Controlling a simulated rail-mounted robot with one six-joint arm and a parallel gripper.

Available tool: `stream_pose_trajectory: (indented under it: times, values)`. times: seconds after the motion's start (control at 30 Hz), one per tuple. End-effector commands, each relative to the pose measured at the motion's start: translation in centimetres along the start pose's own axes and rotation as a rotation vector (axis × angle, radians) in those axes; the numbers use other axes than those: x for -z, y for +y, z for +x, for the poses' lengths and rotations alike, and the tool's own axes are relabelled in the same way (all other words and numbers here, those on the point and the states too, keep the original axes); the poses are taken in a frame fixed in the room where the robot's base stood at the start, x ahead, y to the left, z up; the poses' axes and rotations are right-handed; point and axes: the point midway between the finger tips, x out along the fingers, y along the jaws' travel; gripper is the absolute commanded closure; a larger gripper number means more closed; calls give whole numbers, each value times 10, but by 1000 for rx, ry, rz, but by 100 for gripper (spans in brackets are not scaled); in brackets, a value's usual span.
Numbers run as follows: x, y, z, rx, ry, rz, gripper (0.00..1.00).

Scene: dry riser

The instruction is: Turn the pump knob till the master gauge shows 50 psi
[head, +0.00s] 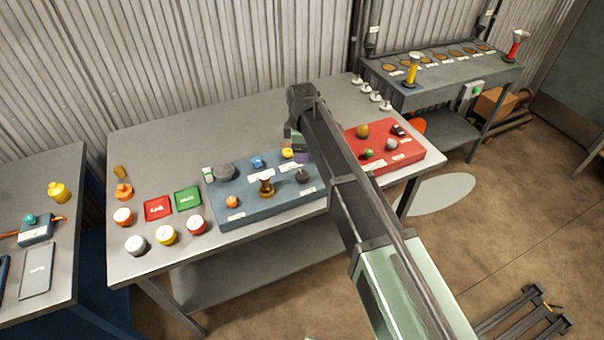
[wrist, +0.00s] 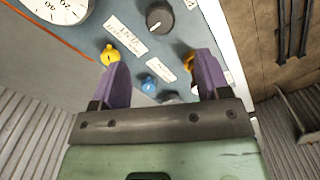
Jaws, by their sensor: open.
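My gripper (wrist: 163,60) shows its two purple fingers apart, with nothing held between them. In the head view my gripper (head: 297,145) is over the back right of the blue panel (head: 238,202). In the wrist view a white dial gauge (wrist: 58,8) is cut off at the top left, so its reading cannot be told. A dark grey knob (wrist: 159,17) lies ahead of the fingers. A yellow knob (wrist: 110,55) is by the left finger and a blue knob (wrist: 148,81) shows between the fingers. Labels are too blurred to tell which knob is the pump's.
A red panel (head: 401,158) with small knobs lies right of my arm, which hides part of the bench. A bare strip of bench (head: 150,150) runs along the back.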

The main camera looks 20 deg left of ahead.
Motion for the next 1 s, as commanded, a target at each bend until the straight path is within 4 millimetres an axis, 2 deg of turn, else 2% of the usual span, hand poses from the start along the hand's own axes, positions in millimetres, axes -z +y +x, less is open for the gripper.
stream_pose_trajectory:
  times: [0.3, 0.43, 0.53, 0.8, 1.0]
  values:
    - [0, 0, 74, 0, 0, 2, 30]
    - [0, 0, 99, 0, 0, 3, 30]
    - [-1, 0, 106, 0, 0, 3, 30]
    - [-1, 0, 103, 0, 0, 3, 32]
    - [-1, 0, 103, 0, 0, 3, 63]
